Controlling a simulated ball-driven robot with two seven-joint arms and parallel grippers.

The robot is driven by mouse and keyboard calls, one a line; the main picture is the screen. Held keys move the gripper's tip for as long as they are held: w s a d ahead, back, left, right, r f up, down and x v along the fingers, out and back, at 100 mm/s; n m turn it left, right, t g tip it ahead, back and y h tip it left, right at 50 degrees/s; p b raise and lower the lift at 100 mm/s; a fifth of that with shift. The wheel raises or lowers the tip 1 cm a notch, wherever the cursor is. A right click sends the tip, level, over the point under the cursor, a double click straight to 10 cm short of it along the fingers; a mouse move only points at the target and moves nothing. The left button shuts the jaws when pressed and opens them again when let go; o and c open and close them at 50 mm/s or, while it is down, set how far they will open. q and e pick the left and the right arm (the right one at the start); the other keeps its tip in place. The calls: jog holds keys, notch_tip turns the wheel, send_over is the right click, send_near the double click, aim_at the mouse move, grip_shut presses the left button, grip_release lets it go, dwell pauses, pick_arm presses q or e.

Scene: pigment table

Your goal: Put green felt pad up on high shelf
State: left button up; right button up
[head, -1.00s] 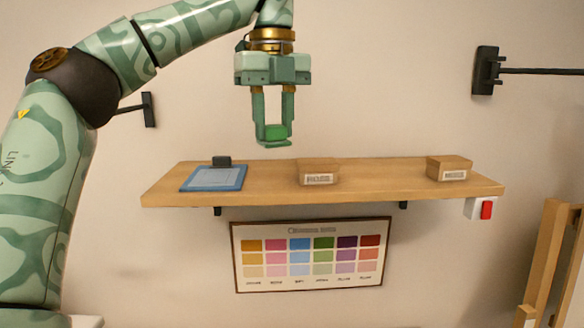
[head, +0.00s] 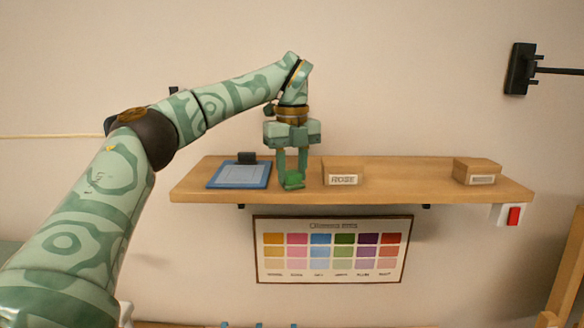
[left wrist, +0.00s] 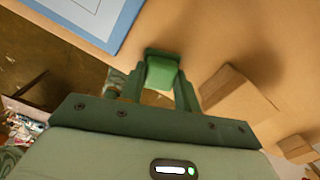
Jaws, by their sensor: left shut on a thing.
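The green felt pad (head: 293,180) is a small green block between the fingertips of my left gripper (head: 292,176), which is shut on it. In the head view the pad is at the high shelf (head: 410,178), between the blue-framed board and the box labelled ROZE. In the left wrist view the pad (left wrist: 162,73) shows between the fingers with the wooden shelf (left wrist: 205,30) behind it. I cannot tell whether it touches the shelf top. My right gripper is not in view.
On the shelf, a blue-framed board (head: 239,174) lies left of the pad, and a cardboard box (head: 342,172) stands close on its right. Another box (head: 477,171) stands near the right end. A colour chart (head: 332,249) hangs below. The shelf between the boxes is free.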

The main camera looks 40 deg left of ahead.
aim_at(292, 173)
pick_arm(q)
jog(key=shift+d+f, duration=0.1)
jog(key=o, duration=0.9)
jog(key=shift+o, duration=0.2)
notch_tip(292, 173, up, 12)
jog(key=shift+r, duration=0.2)
